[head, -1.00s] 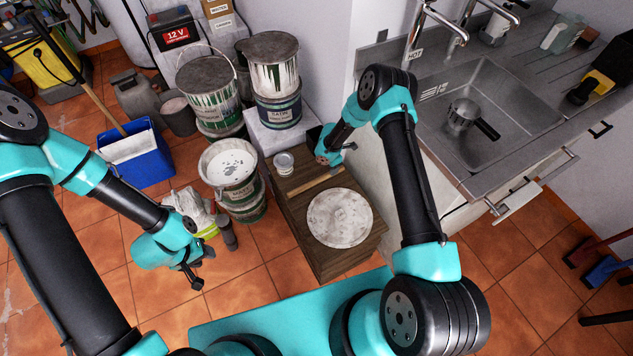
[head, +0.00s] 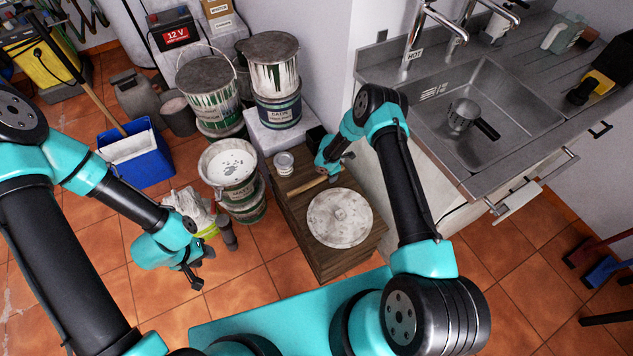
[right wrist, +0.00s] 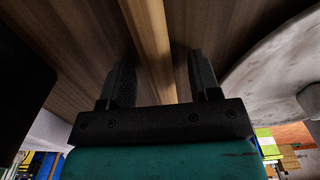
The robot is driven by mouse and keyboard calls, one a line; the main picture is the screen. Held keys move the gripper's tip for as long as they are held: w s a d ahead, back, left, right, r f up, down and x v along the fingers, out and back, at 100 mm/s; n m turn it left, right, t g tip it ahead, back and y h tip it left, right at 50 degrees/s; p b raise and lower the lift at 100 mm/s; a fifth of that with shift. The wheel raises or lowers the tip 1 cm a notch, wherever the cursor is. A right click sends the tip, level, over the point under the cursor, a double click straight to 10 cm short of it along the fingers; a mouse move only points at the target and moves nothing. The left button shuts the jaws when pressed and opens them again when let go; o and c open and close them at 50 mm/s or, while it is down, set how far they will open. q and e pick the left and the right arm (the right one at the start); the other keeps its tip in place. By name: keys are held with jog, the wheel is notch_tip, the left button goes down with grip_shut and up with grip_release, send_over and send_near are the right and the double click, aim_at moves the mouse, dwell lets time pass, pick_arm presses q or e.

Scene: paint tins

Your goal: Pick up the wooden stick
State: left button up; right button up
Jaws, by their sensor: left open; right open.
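The wooden stick (head: 306,186) lies on the small brown wooden table (head: 318,262), between a small tin and a round pale lid. In the right wrist view the stick (right wrist: 152,42) runs lengthwise between the two dark fingers. My right gripper (right wrist: 160,78) is open, with one finger on each side of the stick and visible gaps to it. In the head view the right gripper (head: 334,173) is over the stick's right end and hides that part. My left gripper (head: 194,281) is open and empty, hanging over the tiled floor, far from the stick.
The round stained lid (head: 339,217) lies close in front of the stick, and a small tin (head: 284,163) stands behind it. Large paint tins (head: 228,166) stand left of the table. The sink counter (head: 440,165) rises at the right.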

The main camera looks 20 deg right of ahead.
jog(key=shift+c, duration=0.2)
dwell(0.3)
jog(key=c, duration=1)
jog(key=shift+r, duration=1.8)
jog(key=shift+s+a, duration=0.1)
jog(key=shift+s, duration=0.3)
jog(key=s+a, duration=0.2)
jog(key=s, duration=0.2)
jog(key=s+a+r, duration=0.1)
jog(key=s+a, duration=0.1)
jog(key=s, duration=0.3)
jog(key=s+a, duration=0.2)
jog(key=s, duration=0.3)
jog(key=shift+r, duration=0.15)
jog(key=shift+w, duration=0.1)
